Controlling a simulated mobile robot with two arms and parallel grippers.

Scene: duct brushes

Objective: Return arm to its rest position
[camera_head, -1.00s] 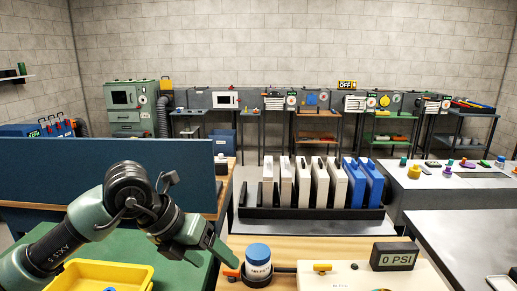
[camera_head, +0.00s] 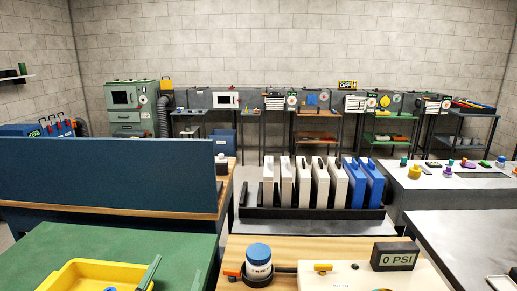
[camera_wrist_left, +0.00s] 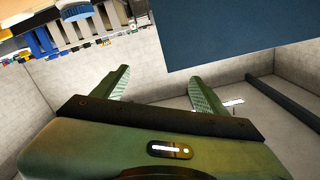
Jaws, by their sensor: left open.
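My left gripper (camera_head: 177,266) shows only as two green fingertips at the bottom edge of the head view, beside and partly over the right side of the yellow tray (camera_head: 80,268). In the left wrist view the left gripper (camera_wrist_left: 157,76) has its two green ribbed fingers spread well apart with nothing between them. The rest of the left arm is out of the head view. My right gripper is in neither view.
A blue partition (camera_head: 105,172) stands behind the green table (camera_head: 110,240). A black rack (camera_head: 310,212) holds white and blue panels.

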